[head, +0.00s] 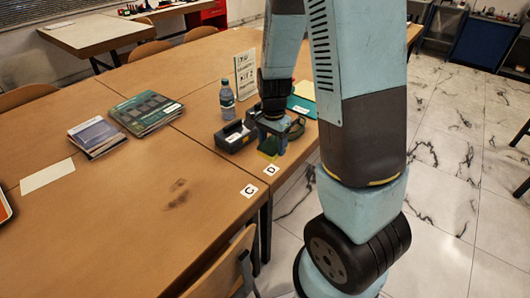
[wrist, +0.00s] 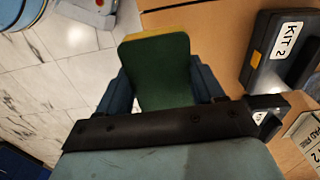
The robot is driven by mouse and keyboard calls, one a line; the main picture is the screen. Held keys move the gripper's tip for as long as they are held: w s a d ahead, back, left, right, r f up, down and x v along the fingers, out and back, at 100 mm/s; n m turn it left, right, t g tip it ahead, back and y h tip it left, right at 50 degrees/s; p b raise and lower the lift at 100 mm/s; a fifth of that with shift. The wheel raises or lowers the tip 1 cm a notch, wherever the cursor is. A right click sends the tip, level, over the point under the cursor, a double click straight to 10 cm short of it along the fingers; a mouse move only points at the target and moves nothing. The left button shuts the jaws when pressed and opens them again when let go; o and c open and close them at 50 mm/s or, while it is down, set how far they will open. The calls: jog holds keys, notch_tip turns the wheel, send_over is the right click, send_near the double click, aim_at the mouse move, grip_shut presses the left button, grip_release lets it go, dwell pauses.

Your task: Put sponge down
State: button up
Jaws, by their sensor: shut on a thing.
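The sponge is green with a yellow layer. In the head view it (head: 268,152) hangs at the fingertips of my gripper (head: 268,146), near the right-hand edge of the wooden table (head: 140,215). In the wrist view the sponge (wrist: 160,72) sits between the two blue fingers of my gripper (wrist: 162,85), which are shut on it. Its yellow edge points away from the wrist. Whether the sponge touches the table or hangs above it, I cannot tell.
A black case labelled KIT 2 (head: 234,136) stands beside my gripper. A water bottle (head: 227,99) and an upright sign (head: 246,75) are behind it. Cards C (head: 249,191) and D (head: 271,170) lie at the table edge. Books (head: 146,113) lie left; bare tabletop surrounds a dark stain (head: 177,194).

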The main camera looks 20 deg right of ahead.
jog(key=w+f, duration=0.2)
jog(key=w, duration=0.1)
jog(key=w+f, duration=0.3)
jog(key=shift+d+f, duration=0.2)
jog(key=shift+f, duration=0.1)
jog(key=shift+w+f, duration=0.55)
jog(key=shift+f, duration=1.75)
jog(key=o, duration=1)
